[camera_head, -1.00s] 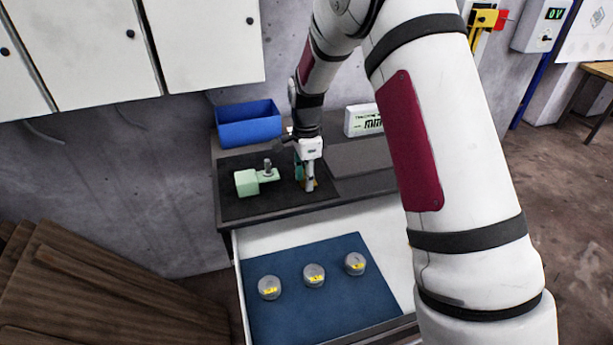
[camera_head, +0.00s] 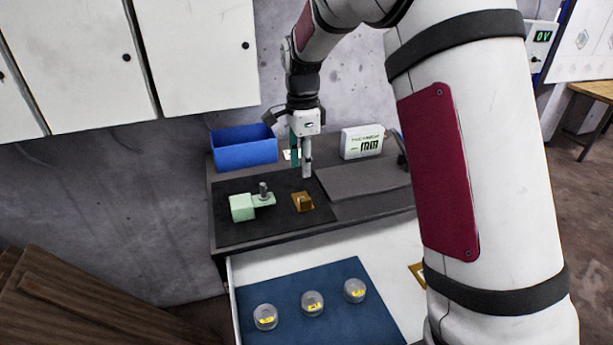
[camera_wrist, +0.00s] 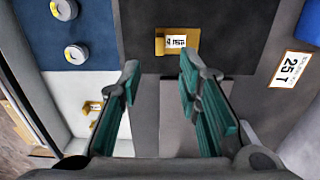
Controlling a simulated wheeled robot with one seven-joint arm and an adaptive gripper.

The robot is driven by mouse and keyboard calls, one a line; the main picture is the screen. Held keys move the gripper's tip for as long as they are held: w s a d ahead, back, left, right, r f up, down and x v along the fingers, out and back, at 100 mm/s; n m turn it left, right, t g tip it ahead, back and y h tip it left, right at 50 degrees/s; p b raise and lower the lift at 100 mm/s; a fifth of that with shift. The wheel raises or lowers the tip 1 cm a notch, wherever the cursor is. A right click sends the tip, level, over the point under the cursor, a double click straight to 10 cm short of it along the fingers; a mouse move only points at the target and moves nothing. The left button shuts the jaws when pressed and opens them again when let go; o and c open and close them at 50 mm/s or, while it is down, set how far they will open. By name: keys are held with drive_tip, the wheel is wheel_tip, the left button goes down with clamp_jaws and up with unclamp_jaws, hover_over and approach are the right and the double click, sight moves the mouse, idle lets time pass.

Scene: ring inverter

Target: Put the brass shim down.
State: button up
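The brass shim (camera_head: 303,202) lies on the black mat (camera_head: 235,226) on the bench top, right of a pale green fixture (camera_head: 242,207). In the wrist view the shim (camera_wrist: 162,43) shows as a brass piece with a white label, beyond my fingertips. My gripper (camera_head: 301,170) is above and behind the shim in the head view, apart from it. The wrist view shows its two teal-padded fingers (camera_wrist: 160,76) spread wide with nothing between them.
A blue bin (camera_head: 245,155) and a white display box (camera_head: 362,142) stand at the bench's back. Another brass piece (camera_head: 416,274) lies in the drawer, partly behind my arm.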

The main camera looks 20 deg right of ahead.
drive_tip(key=s+r+n+t, duration=0.2)
drive_tip(key=s+r+n, duration=0.6)
drive_tip(key=s+r, duration=0.55)
drive_tip(key=s+f+n+t, duration=0.2)
drive_tip(key=s+n, duration=0.8)
drive_tip(key=s, duration=0.9)
drive_tip(key=shift+s+d+f+t, duration=0.2)
drive_tip(key=shift+d+f+t, duration=0.15)
drive_tip(key=shift+t, duration=0.05)
drive_tip(key=shift+d, duration=0.1)
